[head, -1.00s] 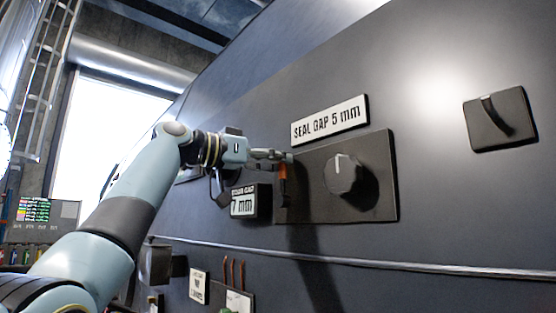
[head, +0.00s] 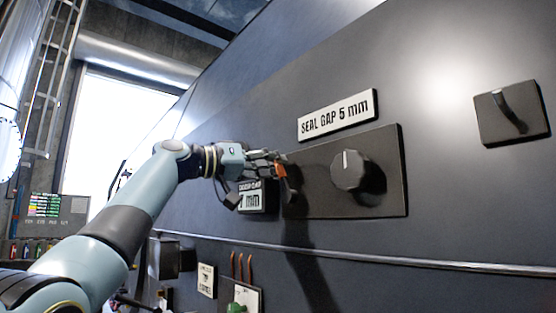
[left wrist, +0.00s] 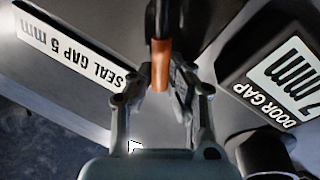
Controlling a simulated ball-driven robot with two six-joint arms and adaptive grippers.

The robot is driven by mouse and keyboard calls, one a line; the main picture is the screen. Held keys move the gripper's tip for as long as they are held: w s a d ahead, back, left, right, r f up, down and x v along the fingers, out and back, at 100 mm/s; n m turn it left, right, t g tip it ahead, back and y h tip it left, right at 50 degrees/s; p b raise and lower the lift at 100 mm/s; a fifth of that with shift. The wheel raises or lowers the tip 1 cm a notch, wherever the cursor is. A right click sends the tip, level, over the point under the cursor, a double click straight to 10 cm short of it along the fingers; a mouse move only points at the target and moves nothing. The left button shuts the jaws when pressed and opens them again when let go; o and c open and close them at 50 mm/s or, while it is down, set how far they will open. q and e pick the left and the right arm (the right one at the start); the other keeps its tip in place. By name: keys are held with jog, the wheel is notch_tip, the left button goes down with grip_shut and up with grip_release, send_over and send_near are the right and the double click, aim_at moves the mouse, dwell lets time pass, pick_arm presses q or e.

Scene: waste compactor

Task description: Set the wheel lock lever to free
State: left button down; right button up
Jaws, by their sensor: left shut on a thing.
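A lever with an orange grip (head: 279,171) and a dark lower part stands at the left edge of the dark knob plate in the head view. My left gripper (head: 284,160) is shut on the orange grip. In the left wrist view the orange grip (left wrist: 160,66) sits between the two fingers, with the black shaft running off the top edge. The lever leans up and to the left in the head view. I see no readable wheel lock or free marking. My right gripper is in neither view.
Right of the lever, a round knob (head: 349,171) sits on the dark plate (head: 392,148) under a "SEAL GAP 5 mm" sign (head: 338,115). A door gap display (head: 248,197) is close below my wrist. A black lever (head: 512,108) is far right. A rail (head: 400,262) runs below.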

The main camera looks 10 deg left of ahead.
pick_arm(q)
jog(key=shift+w+a+f+n+t, duration=0.25)
jog(key=shift+w+a+n+t, duration=0.1)
jog(key=shift+n, duration=0.45)
jog(key=c, duration=1.2)
grip_release()
jog(key=shift+c, duration=0.2)
jog(key=v, duration=1.2)
jog(key=shift+c, duration=0.5)
